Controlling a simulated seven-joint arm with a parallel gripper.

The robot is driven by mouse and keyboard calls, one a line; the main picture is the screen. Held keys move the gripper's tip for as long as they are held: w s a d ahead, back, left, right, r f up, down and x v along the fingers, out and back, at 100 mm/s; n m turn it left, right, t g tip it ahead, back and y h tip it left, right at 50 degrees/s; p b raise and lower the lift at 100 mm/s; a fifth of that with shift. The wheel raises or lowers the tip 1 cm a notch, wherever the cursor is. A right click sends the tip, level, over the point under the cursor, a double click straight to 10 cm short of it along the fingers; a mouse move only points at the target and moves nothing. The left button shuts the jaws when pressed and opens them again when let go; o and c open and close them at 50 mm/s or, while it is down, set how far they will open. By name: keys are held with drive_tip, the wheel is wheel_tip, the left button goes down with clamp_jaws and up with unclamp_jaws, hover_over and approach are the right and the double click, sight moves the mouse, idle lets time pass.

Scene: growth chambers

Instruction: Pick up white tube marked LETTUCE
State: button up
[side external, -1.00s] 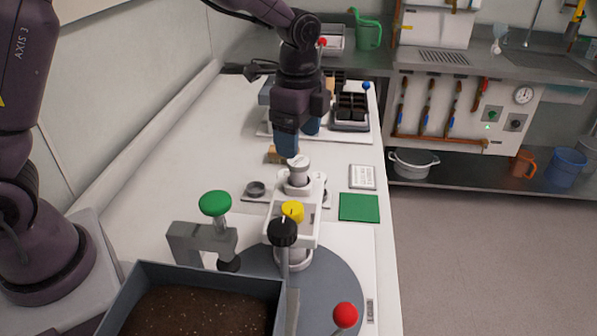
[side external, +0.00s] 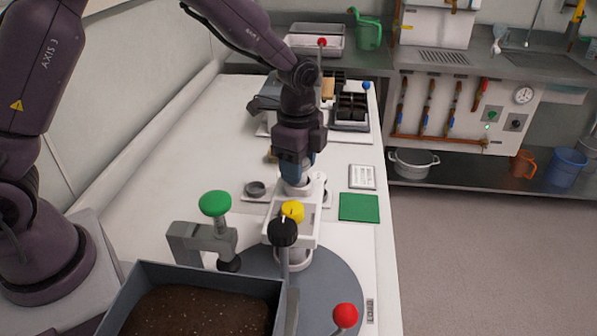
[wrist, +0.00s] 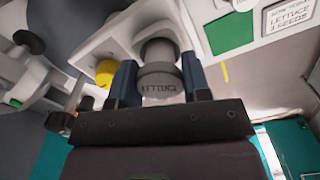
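The white tube (wrist: 160,82) shows its grey-white end, lettered LETTUCE, in the wrist view. In the side view it stands in a white holder (side external: 306,222), mostly hidden by my gripper (side external: 295,172). In the wrist view, my gripper (wrist: 160,75) has one blue finger on each side of the tube's end. The fingers are spread and very close to it; I cannot tell whether either touches.
A yellow knob (side external: 292,210) and a black knob (side external: 283,232) stand in front of the tube. A green-topped clamp (side external: 215,204) is at left. A green square (side external: 359,207) and a white label card (side external: 362,177) lie at right. A soil tray (side external: 140,290) is nearest.

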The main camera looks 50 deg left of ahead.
drive_tip(key=c, duration=0.4)
